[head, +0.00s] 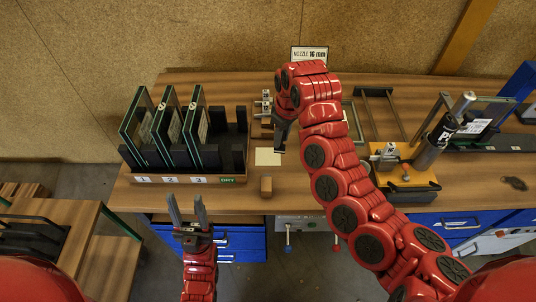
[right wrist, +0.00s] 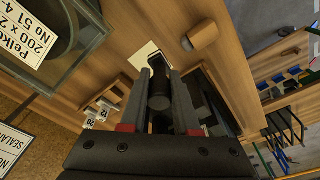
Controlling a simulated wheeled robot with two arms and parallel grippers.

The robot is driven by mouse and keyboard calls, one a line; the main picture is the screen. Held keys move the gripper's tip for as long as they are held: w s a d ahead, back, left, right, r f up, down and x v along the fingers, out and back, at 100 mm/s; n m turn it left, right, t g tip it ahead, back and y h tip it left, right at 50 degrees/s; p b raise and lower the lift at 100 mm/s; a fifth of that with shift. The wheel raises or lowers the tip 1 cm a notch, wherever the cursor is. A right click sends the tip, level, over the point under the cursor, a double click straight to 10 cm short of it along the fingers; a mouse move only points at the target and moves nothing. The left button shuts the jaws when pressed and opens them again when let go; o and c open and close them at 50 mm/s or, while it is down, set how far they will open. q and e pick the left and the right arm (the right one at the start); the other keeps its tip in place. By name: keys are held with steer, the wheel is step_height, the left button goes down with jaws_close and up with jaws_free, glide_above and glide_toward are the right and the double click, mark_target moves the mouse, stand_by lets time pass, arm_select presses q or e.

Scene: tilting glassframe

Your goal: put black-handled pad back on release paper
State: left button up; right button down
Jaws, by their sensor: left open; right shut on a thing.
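The release paper (head: 268,156) is a small cream square flat on the wooden bench, and part of it shows beyond the fingertips in the right wrist view (right wrist: 146,54). My right gripper (right wrist: 159,74) is shut on the black-handled pad (right wrist: 159,101), whose dark round handle sits between the fingers. In the head view my right gripper (head: 281,136) points down just behind and right of the paper. The pad's underside is hidden, and I cannot tell its height above the bench. My left gripper (head: 187,208) is open and empty in front of the bench edge.
A rack (head: 190,179) with several upright glass panes, marked 1, 2, 3 and DRY, stands left of the paper. A wooden block (head: 266,187) lies in front of it.

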steer(key=s+d+f+n+p, duration=0.1)
steer(key=s+d+f+p, duration=0.1)
steer(key=s+f, duration=0.55)
steer(key=b, duration=0.4)
glide_above(269, 157)
step_height(269, 157, down, 3)
steer(key=shift+w+f, duration=0.1)
steer(key=shift+f, duration=0.25)
steer(key=c, duration=0.6)
jaws_free()
steer(key=shift+c, duration=0.2)
